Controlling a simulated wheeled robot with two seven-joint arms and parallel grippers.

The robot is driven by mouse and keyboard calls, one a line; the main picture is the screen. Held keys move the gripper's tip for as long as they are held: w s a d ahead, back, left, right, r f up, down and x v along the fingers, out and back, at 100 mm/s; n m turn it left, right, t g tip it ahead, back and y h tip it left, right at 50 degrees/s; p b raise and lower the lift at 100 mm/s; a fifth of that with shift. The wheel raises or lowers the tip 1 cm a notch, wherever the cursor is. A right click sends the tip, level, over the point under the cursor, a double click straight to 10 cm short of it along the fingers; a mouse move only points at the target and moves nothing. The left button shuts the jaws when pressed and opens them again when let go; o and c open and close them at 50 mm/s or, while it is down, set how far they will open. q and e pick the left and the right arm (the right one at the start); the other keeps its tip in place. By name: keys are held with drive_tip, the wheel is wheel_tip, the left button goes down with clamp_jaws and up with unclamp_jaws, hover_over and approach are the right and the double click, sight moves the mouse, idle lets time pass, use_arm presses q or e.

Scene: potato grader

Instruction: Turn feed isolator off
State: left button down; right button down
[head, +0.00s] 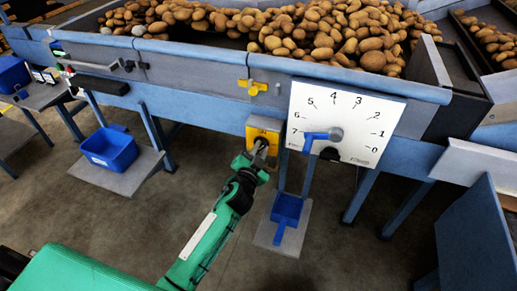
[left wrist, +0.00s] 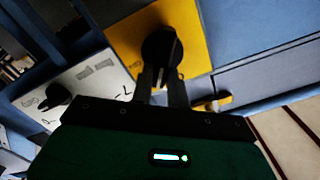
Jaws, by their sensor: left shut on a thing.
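The feed isolator is a yellow box (head: 262,127) on the front of the blue machine frame, left of the white dial. It also shows in the left wrist view as a yellow plate (left wrist: 195,30) with a round black rotary handle (left wrist: 160,45). My left gripper (head: 259,148) reaches up to the front of the box. In the left wrist view its fingers (left wrist: 163,78) are shut on the black handle, one on each side. In the head view the gripper hides most of the handle. The markings on the isolator cannot be read. My right gripper is not in view.
A white dial plate (head: 365,103) numbered 0 to 7 with a blue lever (head: 318,138) is just right of the isolator. A yellow fitting (head: 252,87) sits above. A blue scoop (head: 287,209) and blue bin (head: 109,148) are below. Potatoes (head: 320,35) fill the trough.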

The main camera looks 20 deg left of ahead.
use_arm(q)
drive_tip(key=shift+d+f+m, duration=0.15)
drive_tip(key=shift+f+m, duration=0.1)
drive_tip(key=shift+m, duration=1.6)
drive_tip(key=shift+d+f+m, duration=0.1)
drive_tip(key=shift+f+m, duration=0.1)
drive_tip(key=shift+m, duration=1.6)
drive_tip(key=shift+d+f+m, duration=0.15)
drive_tip(key=shift+f+m, duration=0.1)
drive_tip(key=shift+m, duration=1.6)
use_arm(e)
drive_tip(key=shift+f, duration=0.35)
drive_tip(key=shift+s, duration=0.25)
use_arm(q)
drive_tip(key=c, duration=1.4)
unclamp_jaws()
drive_tip(key=shift+o, duration=0.2)
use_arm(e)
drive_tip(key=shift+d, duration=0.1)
use_arm(q)
drive_tip(key=shift+s, duration=0.1)
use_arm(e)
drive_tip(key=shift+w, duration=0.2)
